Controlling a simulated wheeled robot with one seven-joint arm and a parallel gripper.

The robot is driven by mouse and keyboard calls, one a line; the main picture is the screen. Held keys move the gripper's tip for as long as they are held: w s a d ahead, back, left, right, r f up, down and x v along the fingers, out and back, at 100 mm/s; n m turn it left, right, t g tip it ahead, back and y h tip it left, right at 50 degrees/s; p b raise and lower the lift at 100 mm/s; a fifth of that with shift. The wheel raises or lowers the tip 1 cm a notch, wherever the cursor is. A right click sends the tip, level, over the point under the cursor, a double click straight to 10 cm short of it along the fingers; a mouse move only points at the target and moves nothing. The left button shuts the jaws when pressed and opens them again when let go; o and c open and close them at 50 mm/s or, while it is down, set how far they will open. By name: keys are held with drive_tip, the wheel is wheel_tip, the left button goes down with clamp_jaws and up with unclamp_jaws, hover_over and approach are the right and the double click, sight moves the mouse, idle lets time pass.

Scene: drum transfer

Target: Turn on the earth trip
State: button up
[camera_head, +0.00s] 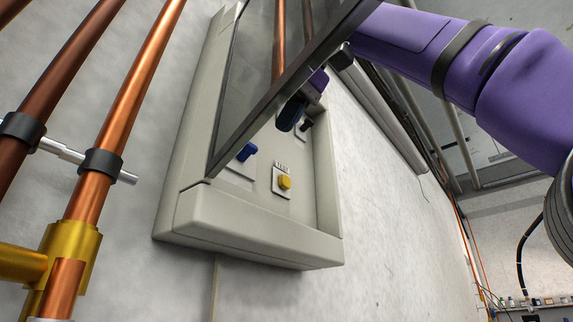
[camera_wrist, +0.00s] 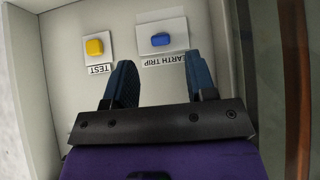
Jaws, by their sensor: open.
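The earth trip switch is a small blue lever (camera_wrist: 160,40) on a pale plate, above an upside-down EARTH TRIP label (camera_wrist: 166,61) in the wrist view. In the head view the blue lever (camera_head: 246,152) shows by the lower edge of the open glass door. My gripper (camera_wrist: 159,72) is open, its two dark blue fingers apart and empty. The lever lies beyond the fingertips, roughly between them in the picture, with no visible contact. In the head view my gripper (camera_head: 290,114) is inside the box, partly hidden by the door.
A yellow TEST button (camera_head: 284,182) sits beside the lever; it also shows in the wrist view (camera_wrist: 94,47). A dark switch (camera_head: 306,125) is close to my gripper. The box's walls (camera_head: 260,235) and dark-framed door (camera_head: 262,115) bound the space. Copper pipes (camera_head: 120,100) run left.

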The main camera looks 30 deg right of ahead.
drive_tip(key=shift+v, duration=1.9)
drive_tip(key=shift+f, duration=0.1)
